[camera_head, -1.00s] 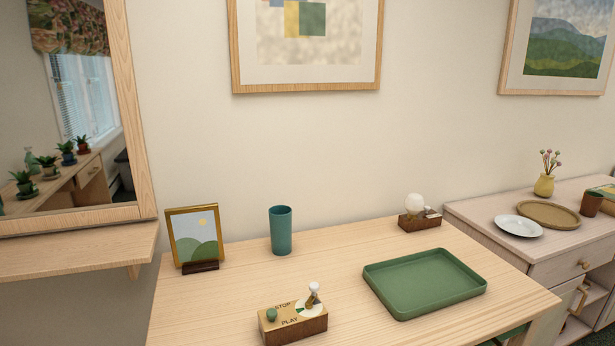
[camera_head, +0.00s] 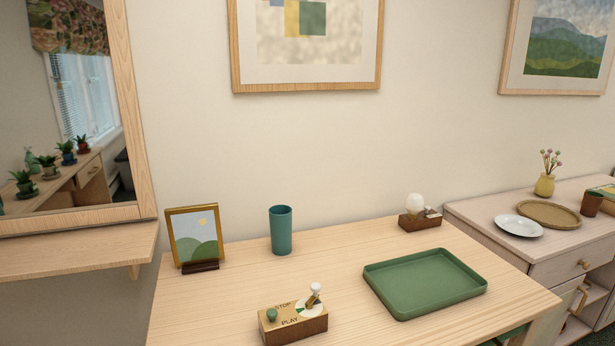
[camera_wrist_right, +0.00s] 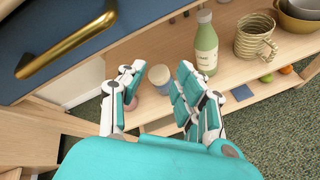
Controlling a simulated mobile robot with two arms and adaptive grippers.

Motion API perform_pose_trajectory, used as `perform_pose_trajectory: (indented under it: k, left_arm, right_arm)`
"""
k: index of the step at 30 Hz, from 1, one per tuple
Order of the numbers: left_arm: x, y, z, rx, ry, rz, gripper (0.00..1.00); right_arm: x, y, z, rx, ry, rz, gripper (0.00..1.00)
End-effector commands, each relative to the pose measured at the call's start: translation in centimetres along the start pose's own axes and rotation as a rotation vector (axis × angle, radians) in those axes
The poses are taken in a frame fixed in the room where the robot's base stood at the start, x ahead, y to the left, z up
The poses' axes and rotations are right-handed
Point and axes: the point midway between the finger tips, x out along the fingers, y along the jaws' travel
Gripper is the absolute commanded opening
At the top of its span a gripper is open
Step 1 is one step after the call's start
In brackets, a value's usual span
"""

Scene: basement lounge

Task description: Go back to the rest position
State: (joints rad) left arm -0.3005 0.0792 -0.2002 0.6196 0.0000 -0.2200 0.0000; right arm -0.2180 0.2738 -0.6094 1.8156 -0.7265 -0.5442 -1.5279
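My right gripper (camera_wrist_right: 161,72) shows in the right wrist view, with teal and white fingers spread apart. No object is held between them. No gripper shows in the head view, and my left gripper is in neither view. On the table in the head view stands a brass-topped box (camera_head: 292,325) marked STOP and PLAY, with a green button and a white-knobbed lever.
The wooden table (camera_head: 220,300) holds a green tray (camera_head: 425,283), teal cup (camera_head: 281,230), picture frame (camera_head: 194,236) and small lamp (camera_head: 415,204). In the wrist view, a green bottle (camera_wrist_right: 206,45) and wicker mug (camera_wrist_right: 255,37) stand on a shelf near a brass handle (camera_wrist_right: 66,44).

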Motion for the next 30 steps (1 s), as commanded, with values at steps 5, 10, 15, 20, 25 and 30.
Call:
perform_pose_trajectory:
  k: [5, 10, 15, 20, 25, 30]
  left_arm:
    - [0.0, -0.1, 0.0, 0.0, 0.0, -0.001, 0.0]
    - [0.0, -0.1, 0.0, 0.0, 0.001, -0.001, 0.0]
    - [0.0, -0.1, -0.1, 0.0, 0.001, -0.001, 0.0]
    - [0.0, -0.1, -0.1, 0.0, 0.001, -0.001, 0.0]
    - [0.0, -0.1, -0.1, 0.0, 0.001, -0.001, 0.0]
    - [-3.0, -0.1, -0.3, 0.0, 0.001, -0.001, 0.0]
  right_arm:
    - [1.6, -11.4, -8.4, 0.49, 0.133, -0.245, 0.33]
    - [-0.7, -21.6, -16.4, 0.997, 0.14, -0.523, 0.33]
    - [-6.5, -30.0, -24.4, 1.51, 0.013, -0.828, 0.33]
    - [-13.6, -35.3, -31.0, 1.926, -0.222, -1.087, 0.33]
    - [-19.6, -37.8, -35.4, 2.198, -0.477, -1.258, 0.33]
    - [-20.3, -35.9, -32.8, 2.186, -0.459, -1.24, 0.33]
